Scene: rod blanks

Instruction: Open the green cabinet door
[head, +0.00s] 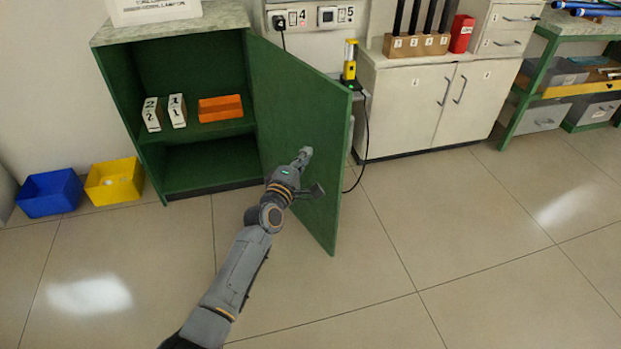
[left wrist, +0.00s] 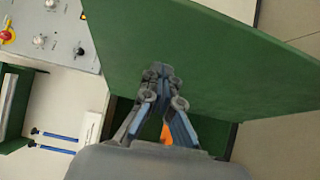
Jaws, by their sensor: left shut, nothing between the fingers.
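The green cabinet (head: 125,85) stands against the wall with its inside in view. Its green door (head: 300,105) is swung wide open, out into the room from the cabinet's right side. My left gripper (head: 305,152) is shut and empty, in front of the door's inner face. Whether it touches the door I cannot tell. In the left wrist view the shut fingers (left wrist: 158,72) lie against the view of the green door panel (left wrist: 210,50). No handle can be made out on the door. My right gripper is not in view.
On the cabinet shelf are two white labelled boxes (head: 151,114) and an orange bin (head: 220,107). A blue bin (head: 48,205) and a yellow bin (head: 113,193) stand on the floor left. A white cabinet (head: 415,110) stands right of the door. Floor in front is clear.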

